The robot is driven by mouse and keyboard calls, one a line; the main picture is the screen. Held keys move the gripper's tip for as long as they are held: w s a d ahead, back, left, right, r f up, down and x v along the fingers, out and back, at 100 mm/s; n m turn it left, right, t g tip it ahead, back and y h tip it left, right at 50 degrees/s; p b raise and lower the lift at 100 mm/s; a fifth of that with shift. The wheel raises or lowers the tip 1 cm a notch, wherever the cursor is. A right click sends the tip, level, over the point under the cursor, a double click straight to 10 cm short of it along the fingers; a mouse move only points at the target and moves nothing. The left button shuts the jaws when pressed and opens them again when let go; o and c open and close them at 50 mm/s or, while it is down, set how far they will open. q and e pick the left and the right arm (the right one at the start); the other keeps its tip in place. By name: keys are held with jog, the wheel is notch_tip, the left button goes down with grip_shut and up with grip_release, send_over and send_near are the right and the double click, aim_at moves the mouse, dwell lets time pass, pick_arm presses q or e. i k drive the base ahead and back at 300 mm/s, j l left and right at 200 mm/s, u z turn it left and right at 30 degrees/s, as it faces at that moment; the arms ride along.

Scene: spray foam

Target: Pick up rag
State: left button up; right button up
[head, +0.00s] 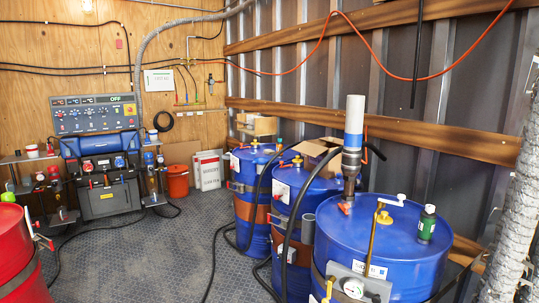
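I cannot make out a rag anywhere in the head view. Neither of my grippers is in view. Blue drums stand in a row at the right, the nearest blue drum (330,235) being the largest in the picture.
A red drum (14,262) stands at the left edge. A control machine (95,118) stands by the wooden wall, with an orange bucket (177,182) beside it. An open cardboard box (318,152) sits behind the pump. Dark hoses cross the floor; its middle (165,250) is mostly clear.

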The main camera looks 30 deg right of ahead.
aim_at(268, 152)
jog(key=i+z, duration=0.15)
jog(key=i, duration=0.65)
jog(key=i+z, duration=0.1)
jog(key=i, duration=2.3)
